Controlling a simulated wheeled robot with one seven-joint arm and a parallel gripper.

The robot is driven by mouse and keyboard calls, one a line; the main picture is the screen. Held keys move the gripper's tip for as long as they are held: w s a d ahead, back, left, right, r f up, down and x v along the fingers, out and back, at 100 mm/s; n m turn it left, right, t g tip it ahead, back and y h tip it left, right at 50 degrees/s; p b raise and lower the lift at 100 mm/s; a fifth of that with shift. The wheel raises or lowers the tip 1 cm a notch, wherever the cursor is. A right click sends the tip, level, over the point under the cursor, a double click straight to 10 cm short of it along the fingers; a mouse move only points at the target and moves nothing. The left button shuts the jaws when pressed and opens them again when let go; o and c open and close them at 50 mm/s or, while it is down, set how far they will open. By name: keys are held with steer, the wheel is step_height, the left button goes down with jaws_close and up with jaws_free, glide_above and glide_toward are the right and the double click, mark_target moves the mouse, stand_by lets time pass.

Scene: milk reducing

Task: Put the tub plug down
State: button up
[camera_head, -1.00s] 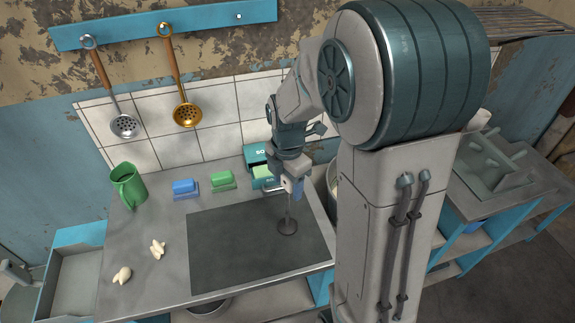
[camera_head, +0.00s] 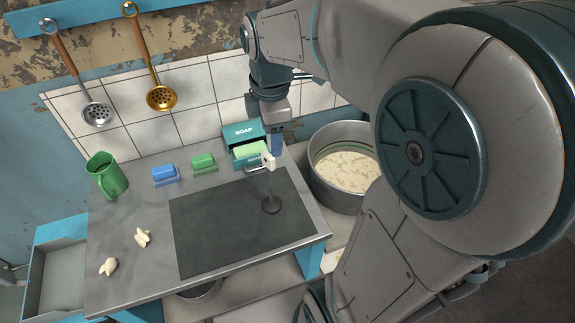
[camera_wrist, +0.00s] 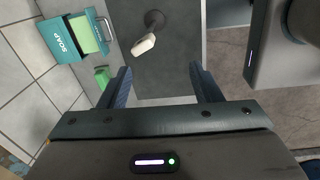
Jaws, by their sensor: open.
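The tub plug stands on the dark mat (camera_head: 215,235), with a dark round base (camera_head: 271,205), a thin rod and a pale handle (camera_head: 268,161) at the top. In the wrist view its pale handle (camera_wrist: 143,45) and dark base (camera_wrist: 154,19) lie ahead of the fingers. My gripper (camera_head: 276,148) is just above and behind the handle in the head view. In the wrist view my gripper (camera_wrist: 163,82) has its two fingers wide apart with nothing between them, and the handle looks clear of both.
An open soap box (camera_head: 243,133) with a green bar stands behind the plug. Green (camera_head: 203,163) and blue (camera_head: 166,175) blocks, a green mug (camera_head: 106,176) and pale pieces (camera_head: 142,237) are on the counter. A large pot (camera_head: 342,190) stands right. The mat is otherwise clear.

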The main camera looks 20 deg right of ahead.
steer(key=s+f+m+t, duration=0.2)
steer(key=s+m, duration=0.9)
steer(key=m, duration=0.6)
steer(key=shift+f, duration=0.1)
stand_by(2.6)
